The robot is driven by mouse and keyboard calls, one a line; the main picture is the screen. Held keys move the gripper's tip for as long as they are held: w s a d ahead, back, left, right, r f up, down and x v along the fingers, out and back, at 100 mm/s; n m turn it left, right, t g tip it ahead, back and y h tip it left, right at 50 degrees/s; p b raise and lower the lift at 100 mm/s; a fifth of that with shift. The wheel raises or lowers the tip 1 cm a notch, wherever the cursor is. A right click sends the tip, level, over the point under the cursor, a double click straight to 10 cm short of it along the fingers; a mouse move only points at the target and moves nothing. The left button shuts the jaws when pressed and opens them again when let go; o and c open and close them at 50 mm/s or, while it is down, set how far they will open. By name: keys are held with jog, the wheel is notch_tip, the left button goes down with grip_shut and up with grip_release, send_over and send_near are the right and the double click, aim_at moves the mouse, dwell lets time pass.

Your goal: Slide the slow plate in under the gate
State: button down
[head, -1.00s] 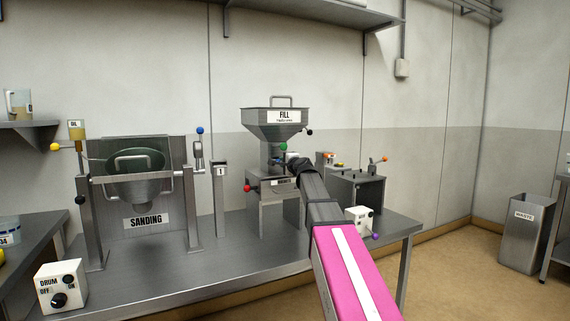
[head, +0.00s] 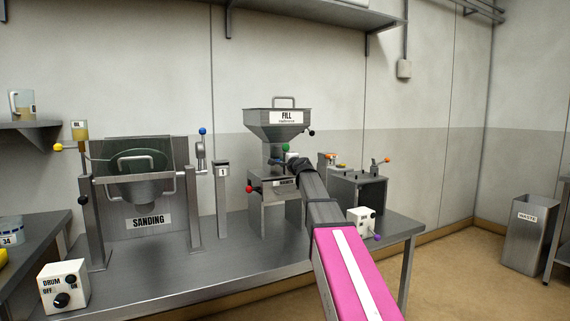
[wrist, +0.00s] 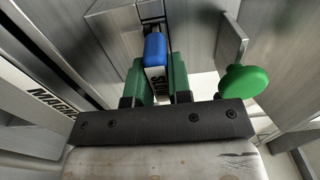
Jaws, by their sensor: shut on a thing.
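The filling machine has a hopper labelled FILL (head: 285,118) with a narrow throat below it. A green knob (head: 285,148) shows beside the throat; in the wrist view it is a round green knob (wrist: 243,81), right of my fingers and apart from them. My gripper (wrist: 157,84) has green fingers shut on a small plate (wrist: 154,48) with a blue end and a white lettered band, partly hidden by the fingers. The plate points at the metal throat; I cannot tell whether it is under the gate. In the head view, my gripper (head: 284,164) is at the throat's front, largely hidden by my arm.
A red knob (head: 249,189) is on the machine's left side. A post marked 1 (head: 222,195) and the SANDING drum (head: 142,185) stand to the left. A grey box (head: 358,190) and a white switch box (head: 361,219) stand to the right.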

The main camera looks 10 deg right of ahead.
jog(key=shift+w+a, duration=0.2)
jog(key=shift+w, duration=0.5)
jog(key=c, duration=1)
grip_release()
jog(key=shift+o, duration=0.2)
jog(key=shift+s, duration=0.1)
jog(key=v, duration=1)
jog(key=shift+s, duration=0.35)
jog(key=shift+d, duration=0.15)
